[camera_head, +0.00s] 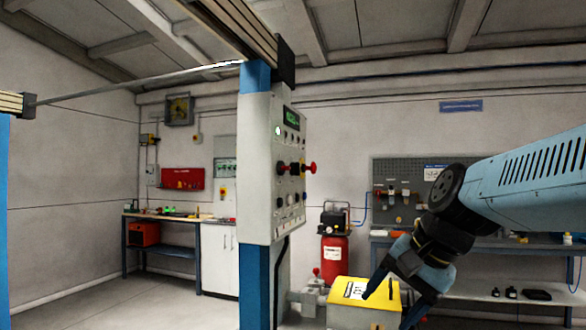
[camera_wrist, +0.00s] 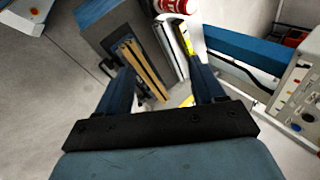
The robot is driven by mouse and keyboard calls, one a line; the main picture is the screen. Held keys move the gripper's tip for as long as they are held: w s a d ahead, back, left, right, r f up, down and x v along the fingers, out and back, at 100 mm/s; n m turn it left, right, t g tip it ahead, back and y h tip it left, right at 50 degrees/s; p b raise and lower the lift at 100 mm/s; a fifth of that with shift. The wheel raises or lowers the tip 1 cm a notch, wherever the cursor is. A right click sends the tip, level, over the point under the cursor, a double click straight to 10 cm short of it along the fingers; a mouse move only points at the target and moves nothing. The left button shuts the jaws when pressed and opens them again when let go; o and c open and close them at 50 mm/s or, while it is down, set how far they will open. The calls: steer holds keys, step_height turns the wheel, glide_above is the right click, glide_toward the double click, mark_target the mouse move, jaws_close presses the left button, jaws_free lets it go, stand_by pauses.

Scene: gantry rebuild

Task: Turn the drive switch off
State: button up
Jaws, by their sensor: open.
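The grey control cabinet (camera_head: 262,165) is fixed to a blue column left of centre in the head view. Its right-hand face carries a small green display (camera_head: 291,119), red and black knobs (camera_head: 295,168) and smaller controls. I cannot tell which of these is the drive switch. The cabinet face (camera_wrist: 300,95) also shows at the right edge of the wrist view, with coloured buttons. My gripper (camera_head: 386,308) is at the lower right in the head view, pointing down, well apart from the cabinet. In the wrist view my gripper (camera_wrist: 163,75) is open with nothing between its fingers.
A yellow-topped box (camera_head: 372,295) stands below my gripper. A red compressor tank (camera_head: 335,255) stands behind it. A workbench (camera_head: 480,285) with a pegboard is at the right, and another bench (camera_head: 160,248) at the far left. Free air lies between my gripper and the cabinet.

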steer(key=w+a+r+m+y, duration=0.4)
steer(key=w+r+m+y, duration=0.3)
steer(key=w+r, duration=0.5)
steer(key=m+t+y, duration=0.2)
steer(key=m+y, duration=0.3)
steer(key=m, duration=0.3)
glide_toward(289, 167)
steer(key=x, duration=0.9)
steer(key=shift+c, duration=0.3)
